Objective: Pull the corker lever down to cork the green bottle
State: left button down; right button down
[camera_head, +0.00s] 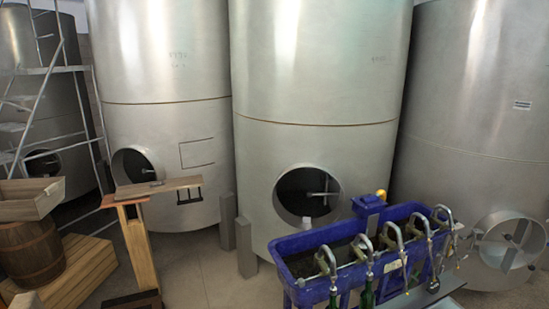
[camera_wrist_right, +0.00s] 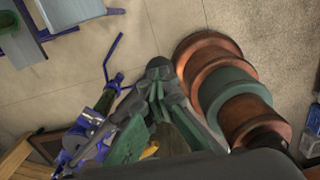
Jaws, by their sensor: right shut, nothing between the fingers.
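In the right wrist view, my right gripper (camera_wrist_right: 160,68) is shut and empty, its dark fingertips together over the floor. A blue and grey metal device that looks like the corker (camera_wrist_right: 98,112) stands to its left. A thin bent blue bar, apparently the corker lever (camera_wrist_right: 107,62), rises from it, left of the fingertips and apart from them. I cannot make out a bottle in the corker, as my gripper and wrist hide part of that area. Neither gripper shows in the head view. There, parts of green bottles (camera_head: 367,297) show under the filler spouts at the bottom edge.
A blue filler trough (camera_head: 300,243) with several metal spouts stands front right in the head view. Large steel tanks (camera_head: 315,70) line the back. A wooden stand (camera_head: 140,250) and barrel (camera_head: 30,250) are left. Stacked brown and green round objects (camera_wrist_right: 225,88) lie right of my gripper.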

jog(key=shift+s+f+b, duration=0.1)
jog(key=shift+f+b, duration=0.35)
jog(key=shift+f, duration=0.45)
jog(key=shift+d+f+b, duration=0.2)
jog(key=shift+f+b, duration=0.85)
jog(key=shift+f, duration=0.3)
jog(key=shift+f+b, duration=1)
jog(key=shift+f, duration=0.4)
jog(key=shift+r, duration=0.15)
jog(key=shift+r+p, duration=3.05)
jog(key=shift+r, duration=1.55)
